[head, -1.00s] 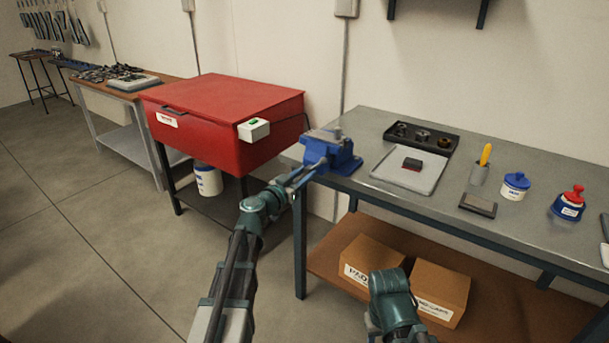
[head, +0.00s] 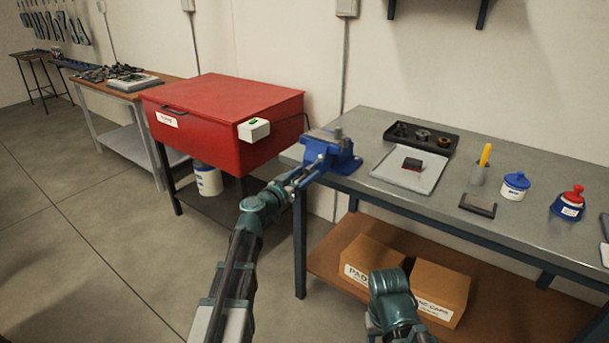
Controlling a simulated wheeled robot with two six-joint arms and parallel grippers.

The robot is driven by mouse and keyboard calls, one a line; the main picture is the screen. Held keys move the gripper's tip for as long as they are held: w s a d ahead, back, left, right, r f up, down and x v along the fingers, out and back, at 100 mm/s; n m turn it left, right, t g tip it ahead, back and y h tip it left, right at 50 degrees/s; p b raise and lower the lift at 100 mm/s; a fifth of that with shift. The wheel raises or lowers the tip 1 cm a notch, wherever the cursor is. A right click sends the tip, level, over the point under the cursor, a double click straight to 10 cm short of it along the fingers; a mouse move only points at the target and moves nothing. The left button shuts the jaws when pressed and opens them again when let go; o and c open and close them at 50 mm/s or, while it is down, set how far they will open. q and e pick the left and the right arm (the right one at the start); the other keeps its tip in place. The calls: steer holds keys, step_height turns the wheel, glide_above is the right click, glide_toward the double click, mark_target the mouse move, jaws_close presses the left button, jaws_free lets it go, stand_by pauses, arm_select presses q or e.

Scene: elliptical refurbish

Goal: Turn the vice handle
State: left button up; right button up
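The blue vice (head: 334,152) with grey jaws is mounted at the left end of the grey workbench. My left gripper (head: 307,174) reaches up to the front of the vice, where its handle would be. Its fingers overlap the front of the vice. The handle is too small and too covered to make out, so I cannot tell whether the fingers are closed on it. My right arm (head: 391,300) shows at the bottom centre, in front of the lower shelf. Its fingers are not visible.
The grey bench (head: 400,197) carries a black parts tray (head: 446,151), a light tray (head: 392,178), a blue-lidded jar (head: 513,190) and a blue and red bottle (head: 568,207). A red cabinet (head: 228,100) stands left of the vice. Cardboard boxes (head: 372,256) sit on the lower shelf.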

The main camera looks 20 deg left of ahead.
arm_select(q)
steer(key=v, duration=1.3)
steer(key=shift+s, duration=0.4)
steer(key=shift+a, duration=0.1)
steer(key=shift+c, duration=0.3)
